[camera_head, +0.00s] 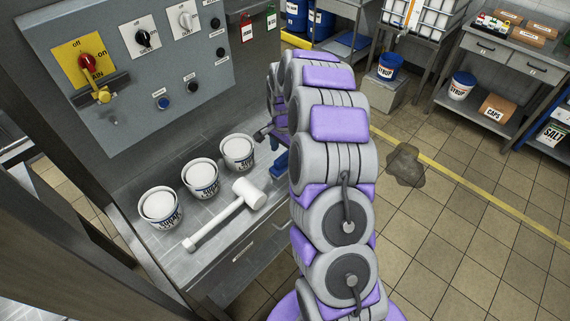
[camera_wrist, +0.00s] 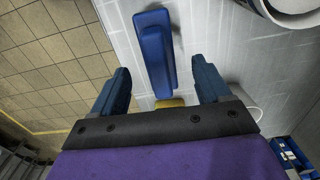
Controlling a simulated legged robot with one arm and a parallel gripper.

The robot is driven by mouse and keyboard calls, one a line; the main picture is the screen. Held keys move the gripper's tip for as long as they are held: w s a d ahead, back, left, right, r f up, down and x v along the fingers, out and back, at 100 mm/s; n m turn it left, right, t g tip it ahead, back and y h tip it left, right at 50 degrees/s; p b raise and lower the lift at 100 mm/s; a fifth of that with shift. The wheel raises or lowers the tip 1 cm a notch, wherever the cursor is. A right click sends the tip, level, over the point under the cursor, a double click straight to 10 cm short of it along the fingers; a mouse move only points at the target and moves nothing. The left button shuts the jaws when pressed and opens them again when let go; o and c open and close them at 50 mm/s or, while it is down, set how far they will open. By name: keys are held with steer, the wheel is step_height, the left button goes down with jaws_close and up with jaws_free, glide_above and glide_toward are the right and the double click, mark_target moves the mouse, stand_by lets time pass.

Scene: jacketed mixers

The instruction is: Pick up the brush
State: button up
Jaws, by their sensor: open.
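The blue brush (camera_wrist: 156,50) lies on the grey metal counter in the wrist view, its long body pointing away from me. A yellow piece (camera_wrist: 170,102) shows at its near end; I cannot tell whether it belongs to the brush. My gripper (camera_wrist: 160,72) is open, with one dark blue finger on each side of the brush and a gap to both. It is not holding it. In the head view a blue shape (camera_head: 280,162), likely the brush, shows at the counter edge, partly hidden by my arm.
Several white buckets, such as the nearest to my arm (camera_head: 238,153), stand in a row on the counter. A white mallet (camera_head: 232,212) lies in front of them. A control panel (camera_head: 150,60) rises behind. A dark stain (camera_head: 405,165) marks the tiled floor at right.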

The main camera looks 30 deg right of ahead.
mark_target(285, 154)
steer(key=f, duration=0.3)
steer(key=f+b, duration=0.1)
steer(key=f, duration=0.1)
steer(key=shift+d, duration=0.25)
steer(key=shift+c, duration=0.3)
steer(key=c, duration=1.2)
steer(key=shift+r, duration=0.1)
steer(key=shift+r, duration=0.55)
step_height(285, 154, up, 3)
steer(key=shift+f+p, duration=0.1)
steer(key=shift+p, duration=0.4)
steer(key=s+a, duration=0.1)
steer(key=s, duration=0.4)
steer(key=s+a+p, duration=0.1)
steer(key=s+a, duration=0.1)
steer(key=s, duration=0.3)
steer(key=s+a+r, duration=0.1)
steer(key=s, duration=0.4)
steer(key=shift+s+a+p, duration=0.2)
steer(key=shift+p, duration=0.2)
